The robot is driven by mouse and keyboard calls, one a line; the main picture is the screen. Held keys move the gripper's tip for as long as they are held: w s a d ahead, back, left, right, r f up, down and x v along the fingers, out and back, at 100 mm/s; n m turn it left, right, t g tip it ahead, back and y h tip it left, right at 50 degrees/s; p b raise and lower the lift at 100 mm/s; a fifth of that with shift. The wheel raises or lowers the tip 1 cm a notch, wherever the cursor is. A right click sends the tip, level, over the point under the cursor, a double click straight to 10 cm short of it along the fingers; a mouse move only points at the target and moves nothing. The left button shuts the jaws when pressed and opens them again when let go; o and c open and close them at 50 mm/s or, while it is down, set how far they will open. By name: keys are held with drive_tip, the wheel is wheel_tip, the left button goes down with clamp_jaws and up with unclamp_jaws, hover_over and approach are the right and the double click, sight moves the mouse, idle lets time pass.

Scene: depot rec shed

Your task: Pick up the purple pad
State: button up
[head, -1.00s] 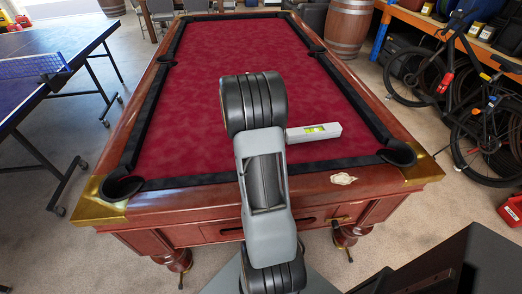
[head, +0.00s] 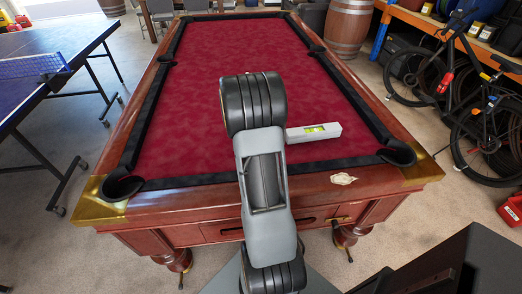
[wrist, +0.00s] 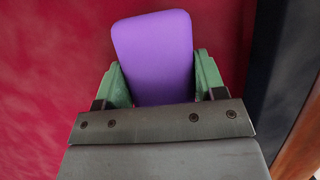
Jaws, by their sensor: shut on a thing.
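The purple pad (wrist: 155,55) shows in the wrist view, a flat rounded rectangle between the two green fingertips of my gripper (wrist: 161,82). My gripper is shut on it, with a finger against each side. The pad's near end is hidden behind the gripper body. In the head view my arm covers the gripper and the pad, so neither shows there. How far the pad is from the red cloth cannot be told.
The pool table's red cloth (head: 240,50) fills the middle of the head view. A grey spirit level (head: 313,132) lies on it just right of my arm. The cloth beyond my arm is clear.

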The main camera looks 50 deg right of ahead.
drive_tip(key=shift+c, duration=1.2)
drive_tip(key=shift+r, duration=0.6)
wheel_tip(320, 180, up, 3)
drive_tip(key=shift+f, duration=0.1)
drive_tip(key=s+a+r, duration=0.9)
drive_tip(key=a, duration=0.1)
drive_tip(key=shift+s+a+r, duration=0.2)
drive_tip(key=shift+r, duration=0.05)
